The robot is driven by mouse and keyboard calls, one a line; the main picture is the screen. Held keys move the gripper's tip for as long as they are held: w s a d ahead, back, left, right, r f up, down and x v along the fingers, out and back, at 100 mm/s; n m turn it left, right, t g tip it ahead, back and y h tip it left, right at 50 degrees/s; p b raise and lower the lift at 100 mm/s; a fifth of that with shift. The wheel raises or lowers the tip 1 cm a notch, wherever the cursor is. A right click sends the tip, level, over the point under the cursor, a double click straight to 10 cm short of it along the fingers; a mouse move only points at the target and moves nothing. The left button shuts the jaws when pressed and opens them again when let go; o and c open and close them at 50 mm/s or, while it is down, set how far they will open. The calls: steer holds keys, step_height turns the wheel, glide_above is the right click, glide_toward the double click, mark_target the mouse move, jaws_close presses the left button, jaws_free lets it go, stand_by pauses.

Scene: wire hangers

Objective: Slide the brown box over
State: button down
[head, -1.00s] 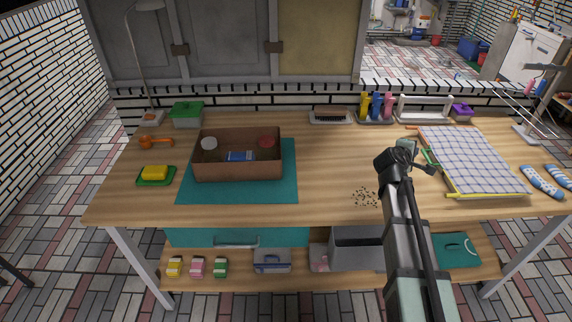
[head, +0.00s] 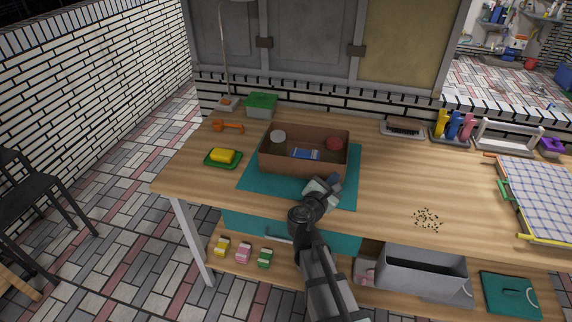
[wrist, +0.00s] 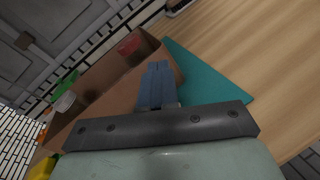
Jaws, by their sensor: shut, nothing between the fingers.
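The brown box (head: 290,163) is open-topped and stands upright on the teal mat (head: 262,186), toward its back edge. Inside it are a white jar (head: 278,136), a red jar (head: 335,144) and a blue packet (head: 306,154). My gripper (head: 324,188) is just in front of the box, right of its middle, over the mat. In the wrist view, its blue fingers (wrist: 157,85) are together with nothing between them. They overlap the box's wall (wrist: 122,95) there; I cannot tell whether they touch it.
A yellow block on a green dish (head: 222,158) is left of the mat. An orange tool (head: 228,127) and a green-lidded container (head: 261,105) stand behind it. Dark crumbs (head: 428,219) lie to the right. The tabletop between box and crumbs is clear.

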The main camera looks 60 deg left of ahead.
steer(key=s+a+f+n+g+y, duration=0.15)
steer(key=s+n, duration=0.25)
steer(key=s, duration=0.5)
steer(key=s+a+n+y, duration=0.3)
steer(key=s, duration=0.5)
glide_toward(288, 158)
steer(key=x, duration=0.6)
steer(key=shift+w+a, duration=0.2)
steer(key=shift+w, duration=0.1)
steer(key=shift+w+a, duration=0.1)
steer(key=x, duration=0.9)
steer(key=shift+w+a, duration=0.1)
steer(key=shift+a, duration=0.15)
steer(key=shift+w, duration=0.1)
steer(key=shift+d, duration=0.1)
